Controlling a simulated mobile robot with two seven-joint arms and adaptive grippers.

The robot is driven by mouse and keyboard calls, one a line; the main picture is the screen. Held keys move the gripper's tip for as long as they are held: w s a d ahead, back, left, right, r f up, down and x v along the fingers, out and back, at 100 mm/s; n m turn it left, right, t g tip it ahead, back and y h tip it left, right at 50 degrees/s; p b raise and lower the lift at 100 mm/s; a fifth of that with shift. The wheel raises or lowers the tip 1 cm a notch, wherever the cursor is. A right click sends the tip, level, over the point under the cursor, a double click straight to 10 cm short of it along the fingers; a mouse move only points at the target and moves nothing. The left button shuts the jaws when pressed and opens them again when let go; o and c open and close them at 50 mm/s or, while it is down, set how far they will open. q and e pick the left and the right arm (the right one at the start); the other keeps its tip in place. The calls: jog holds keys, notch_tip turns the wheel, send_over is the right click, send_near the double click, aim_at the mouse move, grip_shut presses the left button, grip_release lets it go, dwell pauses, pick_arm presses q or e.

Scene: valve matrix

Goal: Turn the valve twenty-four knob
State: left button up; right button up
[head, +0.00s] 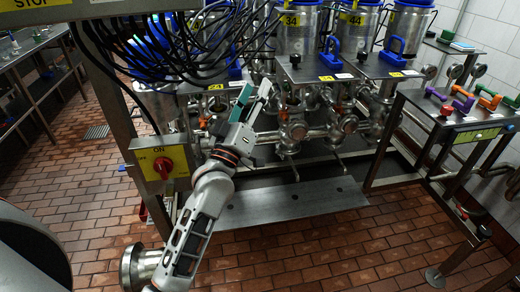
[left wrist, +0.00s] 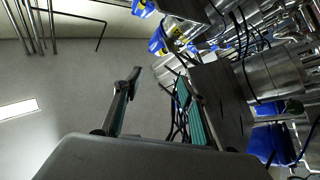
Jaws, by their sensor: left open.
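A yellow label reading 24 (head: 215,87) sits on the front edge of a dark panel at the upper middle of the head view. A blue handle (head: 235,68) shows just above and right of that label, partly hidden by cables. I cannot tell for certain that it is the valve twenty-four knob. My left gripper (head: 250,100) is in front of the panel edge, right of the label, with its fingers pointing up. It is open and nothing shows between the fingers. In the left wrist view its two fingers (left wrist: 152,105) stand apart. My right gripper is not in view.
Blue handles stand by tank 34 (head: 328,52) and tank 44 (head: 395,50). Black cables (head: 185,45) hang above my left gripper. A red switch on a yellow box (head: 162,165) is left of my arm. A side table (head: 465,120) carries coloured handles. Steel pipes (head: 300,130) lie below the panels.

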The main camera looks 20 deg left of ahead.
pick_arm(q)
jog(key=s+d+f+m+g+h, duration=0.1)
jog(key=f+m+g, duration=0.1)
jog(key=f, duration=0.5)
jog(key=s+d+f+m+g+h, duration=0.1)
jog(key=s+d+f+m+g, duration=0.1)
jog(key=f, duration=0.6)
jog(key=shift+s+m, duration=0.3)
jog(key=shift+m, duration=0.1)
